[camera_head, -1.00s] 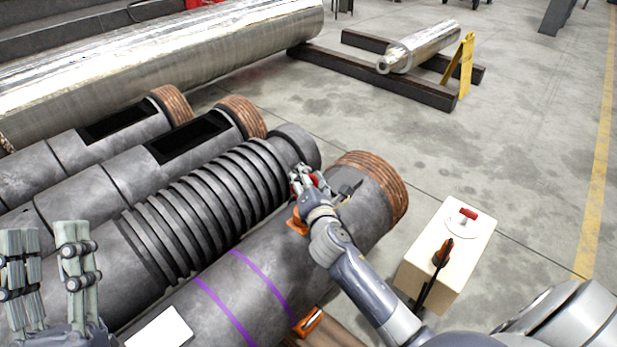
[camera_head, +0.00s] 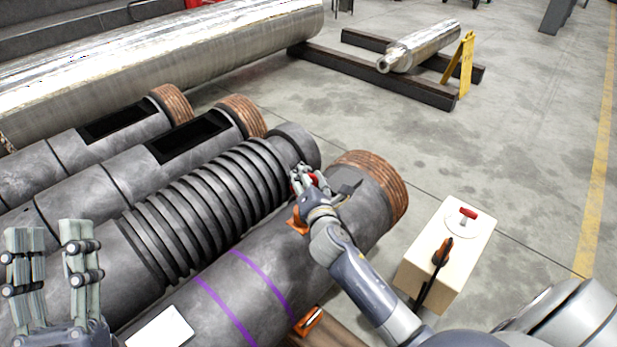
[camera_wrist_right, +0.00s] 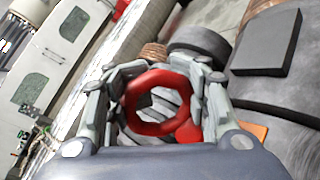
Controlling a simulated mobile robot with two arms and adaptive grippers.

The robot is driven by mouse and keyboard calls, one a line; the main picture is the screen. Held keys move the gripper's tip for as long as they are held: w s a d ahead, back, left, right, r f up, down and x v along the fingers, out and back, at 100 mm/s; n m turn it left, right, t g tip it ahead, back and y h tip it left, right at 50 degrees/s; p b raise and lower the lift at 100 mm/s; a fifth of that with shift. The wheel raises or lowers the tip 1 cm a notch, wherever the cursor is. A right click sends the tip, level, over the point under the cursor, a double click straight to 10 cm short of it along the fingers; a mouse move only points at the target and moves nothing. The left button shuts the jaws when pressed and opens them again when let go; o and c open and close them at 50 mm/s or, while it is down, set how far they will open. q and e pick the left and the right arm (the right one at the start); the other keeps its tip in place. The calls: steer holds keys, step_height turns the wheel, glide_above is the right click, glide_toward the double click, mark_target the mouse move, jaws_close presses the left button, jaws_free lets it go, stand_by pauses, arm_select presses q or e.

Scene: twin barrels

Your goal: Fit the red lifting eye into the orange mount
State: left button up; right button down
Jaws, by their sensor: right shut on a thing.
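The red lifting eye is a ring (camera_wrist_right: 130,105) between the fingers of my right gripper (camera_wrist_right: 158,85). In the head view a bit of its red (camera_head: 313,178) shows at the fingertips. My right gripper (camera_head: 308,180) is shut on it, above the near barrel. An orange mount (camera_head: 296,222) sits on that barrel just below the gripper, partly hidden by my wrist. In the wrist view a patch of orange (camera_wrist_right: 258,130) shows at the right, apart from the ring. My left gripper (camera_head: 52,235) is open and empty at the lower left, fingers up.
The near barrel (camera_head: 255,262) has purple bands and a copper-coloured end. A ribbed barrel (camera_head: 200,205) lies beside it. Another orange piece (camera_head: 308,321) is low on the near side. A cream box (camera_head: 470,240) with a red-handled part stands to the right. Open floor lies beyond.

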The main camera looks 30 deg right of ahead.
arm_select(q)
steer(key=shift+w, duration=0.1)
steer(key=shift+w+d+f+g, duration=0.1)
steer(key=shift+w+f+g, duration=0.25)
steer(key=shift+f, duration=0.2)
steer(key=shift+w+f+g, duration=0.25)
steer(key=shift+f+g, duration=0.2)
steer(key=shift+f, duration=0.1)
arm_select(e)
steer(key=shift+f, duration=0.5)
arm_select(q)
steer(key=shift+s+a+r+t+h+b, duration=0.15)
steer(key=shift+s+r+t+h+b, duration=0.1)
steer(key=shift+s+r+t, duration=0.7)
steer(key=shift+s+a+r+t+h+b, duration=0.1)
steer(key=shift+s+r+t+h+b, duration=0.15)
steer(key=shift+s+r+t, duration=0.7)
arm_select(e)
steer(key=shift+f, duration=0.4)
